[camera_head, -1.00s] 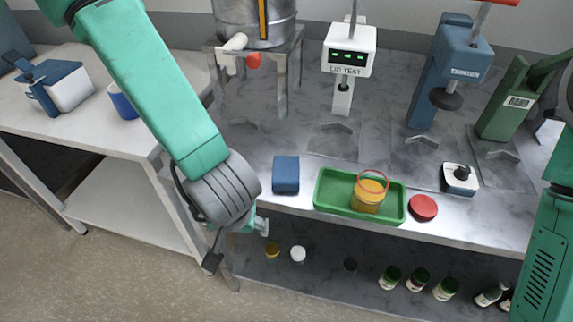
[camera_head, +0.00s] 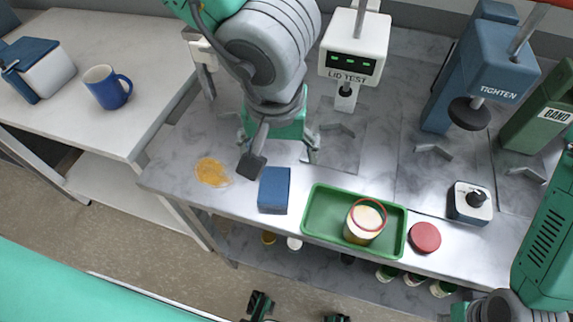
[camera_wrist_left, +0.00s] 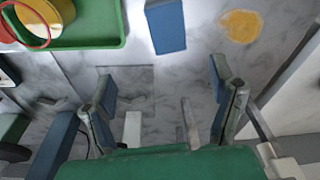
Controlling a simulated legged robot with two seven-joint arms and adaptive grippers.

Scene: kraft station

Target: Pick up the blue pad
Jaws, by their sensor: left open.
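The blue pad (camera_head: 274,190) lies flat on the grey marbled counter near its front edge, just left of the green tray (camera_head: 315,232). My left gripper (camera_head: 279,140) is open and empty behind the pad, pointing down, apart from it. In the left wrist view the blue pad (camera_wrist_left: 167,27) is at the top middle, beyond the two spread fingers (camera_wrist_left: 163,88), with bare counter between them. An orange-yellow spill (camera_head: 212,172) lies on the counter left of the pad; it also shows in the left wrist view (camera_wrist_left: 241,26).
The tray holds a jar (camera_head: 364,222) with a red ring around its top. A red lid (camera_head: 425,237) lies right of the tray. The lid test (camera_head: 355,48) and tighten (camera_head: 488,75) stations stand behind. A blue mug (camera_head: 107,87) is on the left table.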

